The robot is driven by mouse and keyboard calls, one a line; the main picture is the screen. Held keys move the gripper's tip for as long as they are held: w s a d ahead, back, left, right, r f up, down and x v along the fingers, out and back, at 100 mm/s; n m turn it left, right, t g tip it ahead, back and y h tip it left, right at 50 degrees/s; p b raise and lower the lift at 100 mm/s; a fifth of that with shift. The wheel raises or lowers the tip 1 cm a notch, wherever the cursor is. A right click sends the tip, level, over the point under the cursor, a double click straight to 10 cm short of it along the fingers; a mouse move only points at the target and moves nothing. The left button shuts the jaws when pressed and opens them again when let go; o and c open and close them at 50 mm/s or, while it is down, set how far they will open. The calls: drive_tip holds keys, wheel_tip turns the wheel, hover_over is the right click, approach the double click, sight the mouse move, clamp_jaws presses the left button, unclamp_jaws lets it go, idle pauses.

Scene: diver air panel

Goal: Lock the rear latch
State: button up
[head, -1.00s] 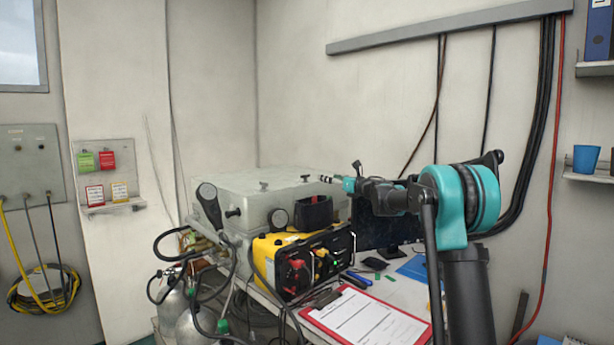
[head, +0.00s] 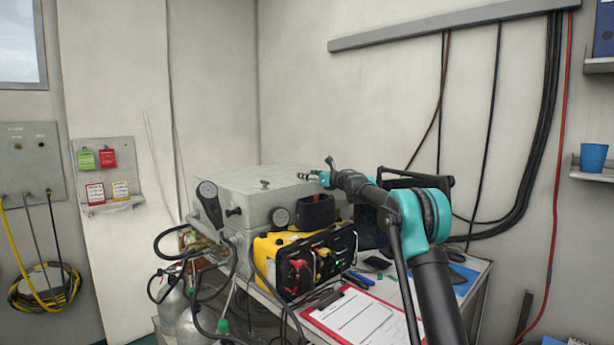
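The grey panel case (head: 240,192) stands at the back of the table, its lid flat on top. A small dark latch knob (head: 265,184) shows on the lid, and another dark knob (head: 234,211) on its front side. My gripper (head: 304,176) is at the lid's right rear, where the small rear latch showed earlier. The fingertips now cover that spot, so I cannot tell the latch's position or whether they touch it. The fingers are too small to tell open from shut.
A yellow-and-black unit (head: 275,248) with a black pouch (head: 316,210) above it stands before the case. A red clipboard (head: 360,316) lies on the table. Gas cylinders and hoses (head: 195,310) crowd the left. Cables (head: 548,130) hang on the right wall.

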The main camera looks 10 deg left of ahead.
drive_tip(key=shift+w+a, duration=0.15)
drive_tip(key=shift+a, duration=0.1)
drive_tip(key=shift+c, duration=0.4)
drive_tip(key=c, duration=1.1)
drive_tip(key=shift+m+t+h, duration=0.4)
drive_tip(key=shift+t, duration=0.1)
drive_tip(key=m+t+h, duration=0.3)
drive_tip(key=h, duration=0.1)
drive_tip(key=shift+a+m+t+h, duration=0.15)
drive_tip(key=shift+m+t+h, duration=0.15)
drive_tip(key=shift+m+t, duration=0.1)
drive_tip(key=m+t+h, duration=0.1)
drive_tip(key=m+h, duration=0.1)
drive_tip(key=h, duration=0.1)
drive_tip(key=m+t+h, duration=0.1)
drive_tip(key=m+h, duration=0.1)
drive_tip(key=h, duration=0.1)
drive_tip(key=shift+d+h, duration=0.2)
drive_tip(key=shift+h, duration=0.1)
